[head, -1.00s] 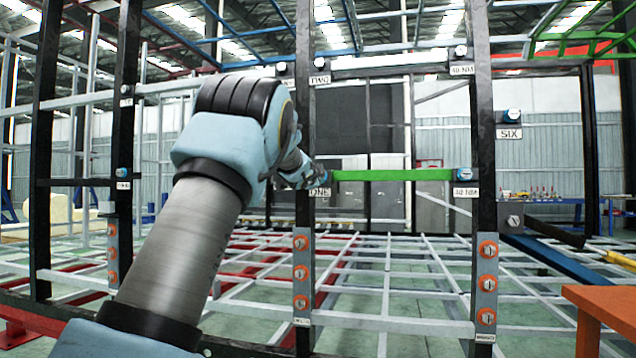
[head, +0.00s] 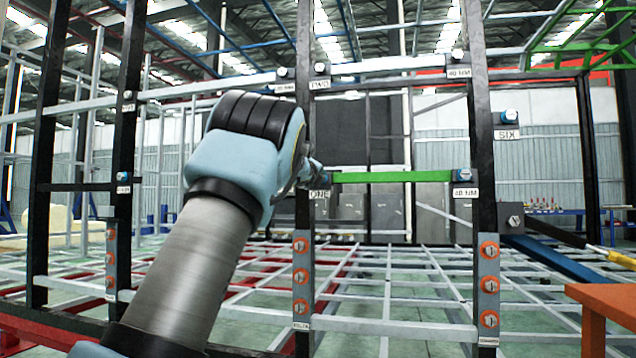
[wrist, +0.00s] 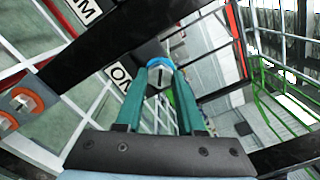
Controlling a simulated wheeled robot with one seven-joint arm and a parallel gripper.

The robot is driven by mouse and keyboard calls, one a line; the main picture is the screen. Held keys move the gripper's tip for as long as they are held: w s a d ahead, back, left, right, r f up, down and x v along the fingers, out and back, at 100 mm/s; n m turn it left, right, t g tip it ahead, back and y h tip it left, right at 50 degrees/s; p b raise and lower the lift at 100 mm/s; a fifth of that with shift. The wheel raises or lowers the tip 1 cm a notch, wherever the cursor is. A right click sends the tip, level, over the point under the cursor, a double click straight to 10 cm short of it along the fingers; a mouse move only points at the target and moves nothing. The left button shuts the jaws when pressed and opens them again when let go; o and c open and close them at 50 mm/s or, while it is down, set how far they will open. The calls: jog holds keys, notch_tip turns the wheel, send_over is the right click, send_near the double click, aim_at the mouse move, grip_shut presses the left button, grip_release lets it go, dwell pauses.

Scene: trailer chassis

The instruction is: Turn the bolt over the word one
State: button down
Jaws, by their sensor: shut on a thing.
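The label "ONE" (head: 319,194) is on a dark upright post, at the left end of a green horizontal bar. My arm reaches to the post, and its end hides most of the bolt there in the head view. In the wrist view the bolt (wrist: 160,70), grey with a blue ring, sits between the tips of my gripper (wrist: 160,82). The two green fingers are closed on its sides. The "ONE" label (wrist: 122,77) shows just left of the bolt, partly cut off by a finger.
Other bolts sit by the labels "TWO" (head: 320,85) above and "SIX" (head: 508,134) at right. Orange-ringed bolts (head: 300,276) line plates on the lower posts. An orange table (head: 600,294) stands at front right. Dark posts and light rails surround the arm.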

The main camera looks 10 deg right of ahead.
jog(key=m, duration=0.1)
jog(key=m+b, duration=0.1)
jog(key=m, duration=0.2)
jog(key=shift+d+f+m, duration=0.1)
jog(key=shift+f+m, duration=0.15)
jog(key=shift+m, duration=0.15)
dwell(0.4)
jog(key=c, duration=0.5)
grip_release()
jog(key=shift+r, duration=0.15)
jog(key=shift+s+b, duration=0.15)
jog(key=shift+b, duration=0.15)
jog(key=b+v, duration=0.4)
jog(key=v, duration=0.6)
jog(key=shift+s+a, duration=0.2)
jog(key=shift+s, duration=0.05)
jog(key=shift+r, duration=0.1)
